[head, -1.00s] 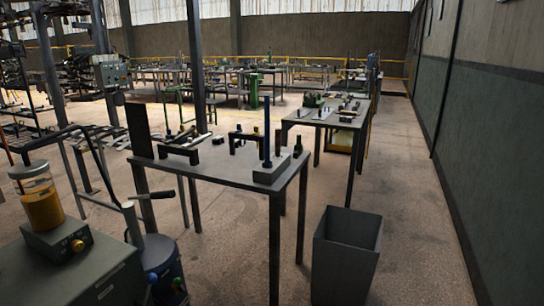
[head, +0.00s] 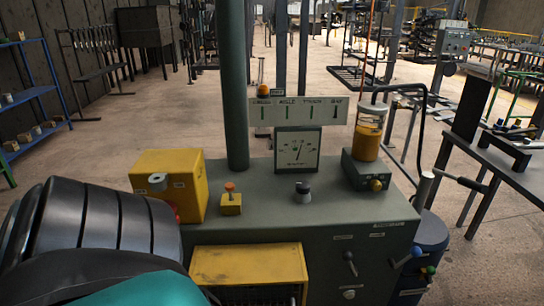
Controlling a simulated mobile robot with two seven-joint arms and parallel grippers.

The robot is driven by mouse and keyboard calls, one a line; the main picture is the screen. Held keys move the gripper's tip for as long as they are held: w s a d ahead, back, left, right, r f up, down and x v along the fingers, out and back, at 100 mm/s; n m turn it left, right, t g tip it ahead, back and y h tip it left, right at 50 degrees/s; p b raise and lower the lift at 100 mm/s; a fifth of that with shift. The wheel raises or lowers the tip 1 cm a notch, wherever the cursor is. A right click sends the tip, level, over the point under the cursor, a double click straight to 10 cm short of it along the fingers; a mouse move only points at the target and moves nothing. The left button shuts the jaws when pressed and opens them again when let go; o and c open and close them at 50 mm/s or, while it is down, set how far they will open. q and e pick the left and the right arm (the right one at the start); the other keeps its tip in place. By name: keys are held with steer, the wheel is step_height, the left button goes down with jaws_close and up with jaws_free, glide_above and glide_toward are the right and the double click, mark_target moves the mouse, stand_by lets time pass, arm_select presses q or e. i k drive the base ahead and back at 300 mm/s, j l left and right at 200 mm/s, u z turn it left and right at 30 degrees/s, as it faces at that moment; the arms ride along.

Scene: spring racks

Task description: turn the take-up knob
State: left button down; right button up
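I cannot tell from the labels which control is the take-up knob. A dark knob with a grey top (head: 303,192) stands on the grey-green console top (head: 265,215). A grey round knob (head: 157,182) is on the yellow box (head: 180,178) at the console's left. A small yellow box with an orange-topped control (head: 231,200) sits between them. A yellow knob (head: 377,185) is on the base under the amber jar (head: 367,135). Handles (head: 350,262) are on the console front. Neither gripper is in view.
A dial gauge (head: 297,150) and a labelled panel (head: 299,110) stand at the console's back beside a green post (head: 233,80). A large black ribbed shape fills the lower left. A table (head: 500,165) stands at right.

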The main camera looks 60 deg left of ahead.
mark_target(301, 187)
steer(key=u, duration=1.75)
